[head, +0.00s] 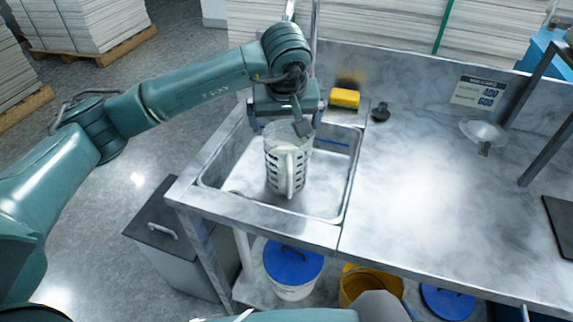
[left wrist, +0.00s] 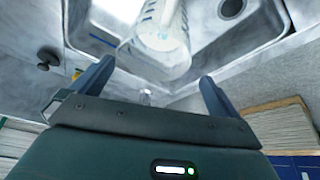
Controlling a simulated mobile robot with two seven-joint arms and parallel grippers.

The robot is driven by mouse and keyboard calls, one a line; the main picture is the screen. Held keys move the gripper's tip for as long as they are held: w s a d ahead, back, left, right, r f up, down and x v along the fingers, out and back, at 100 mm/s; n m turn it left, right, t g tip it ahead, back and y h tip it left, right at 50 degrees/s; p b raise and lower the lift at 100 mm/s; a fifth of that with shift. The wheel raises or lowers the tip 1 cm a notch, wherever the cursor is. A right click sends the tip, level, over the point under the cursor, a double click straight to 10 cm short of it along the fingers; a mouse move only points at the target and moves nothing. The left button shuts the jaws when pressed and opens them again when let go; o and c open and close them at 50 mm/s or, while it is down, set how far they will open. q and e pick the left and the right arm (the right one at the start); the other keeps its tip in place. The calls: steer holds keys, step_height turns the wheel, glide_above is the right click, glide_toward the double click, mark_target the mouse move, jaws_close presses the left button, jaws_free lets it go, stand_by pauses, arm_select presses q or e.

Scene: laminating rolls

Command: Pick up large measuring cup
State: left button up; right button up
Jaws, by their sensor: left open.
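The large measuring cup (head: 287,165) is clear with dark markings and a pale handle facing the front. It stands upright in the metal sink basin (head: 224,178). My left gripper (head: 283,126) is open at the cup's far upper side, with its fingers pointing down near the rim. In the left wrist view the cup (left wrist: 160,42) lies ahead of the two spread fingers of the left gripper (left wrist: 150,78), and nothing is held between them. Contact with the rim cannot be told. My right gripper is not in view.
A funnel (head: 483,132) and a sign (head: 479,93) are at the right. A blue-lidded bucket (head: 292,268) stands below.

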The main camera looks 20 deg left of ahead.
mark_target(287, 137)
arm_select(q)
steer(key=p+x, duration=0.1)
steer(key=x, duration=0.6)
steer(key=shift+w+d+f, duration=0.1)
steer(key=shift+f, duration=0.2)
steer(key=shift+c, duration=0.2)
steer(key=c, duration=1.7)
steer(key=shift+o, duration=0.2)
steer(key=shift+w+r, duration=0.1)
steer(key=shift+r, duration=0.05)
